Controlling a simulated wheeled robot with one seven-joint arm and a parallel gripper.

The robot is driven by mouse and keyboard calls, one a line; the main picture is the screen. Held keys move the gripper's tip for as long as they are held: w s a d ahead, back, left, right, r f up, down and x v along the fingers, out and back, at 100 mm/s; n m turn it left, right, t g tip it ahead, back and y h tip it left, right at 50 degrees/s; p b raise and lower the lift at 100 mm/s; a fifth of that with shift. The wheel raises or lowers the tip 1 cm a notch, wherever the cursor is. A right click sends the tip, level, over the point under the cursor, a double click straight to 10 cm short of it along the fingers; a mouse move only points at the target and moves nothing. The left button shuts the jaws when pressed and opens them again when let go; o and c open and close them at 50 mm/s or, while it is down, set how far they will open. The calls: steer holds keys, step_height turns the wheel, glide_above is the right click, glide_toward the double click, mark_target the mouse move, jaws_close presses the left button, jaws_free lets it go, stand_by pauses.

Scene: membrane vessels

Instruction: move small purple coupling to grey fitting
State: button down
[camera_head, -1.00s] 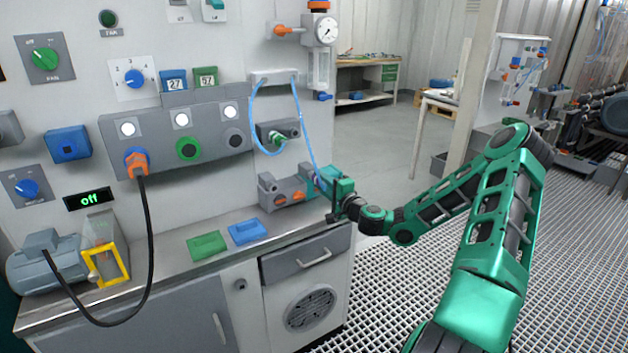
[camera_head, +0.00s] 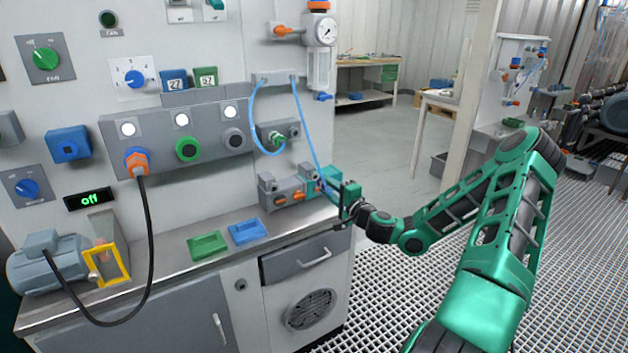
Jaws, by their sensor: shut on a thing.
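My gripper (camera_head: 326,182) is at the right end of the counter, just right of a grey block with orange parts (camera_head: 284,197). Its jaws are shut at the lower end of a thin blue tube (camera_head: 305,125). The small purple coupling is at that end, mostly hidden by the jaws and too small to make out clearly. The grey fitting is not clearly told apart; grey stubs show on the block beside my gripper. A second grey block (camera_head: 294,130) on the panel above carries a green connector (camera_head: 277,138).
The blue tube loops up to a grey holder (camera_head: 273,78) on the panel. A green tray (camera_head: 207,245) and a blue tray (camera_head: 247,232) lie on the counter. A motor (camera_head: 50,262) and a black cable (camera_head: 150,240) are at left. Open floor lies right of the counter.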

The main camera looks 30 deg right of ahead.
steer(key=shift+s, duration=1.2)
steer(key=a+r+n+y, duration=0.1)
steer(key=a+n+y, duration=0.2)
steer(key=a, duration=1.6)
steer(key=shift+s+a+r+g+y, duration=0.2)
steer(key=shift+a+r+g+y, duration=0.15)
steer(key=shift+y, duration=0.45)
steer(key=shift+d, duration=0.15)
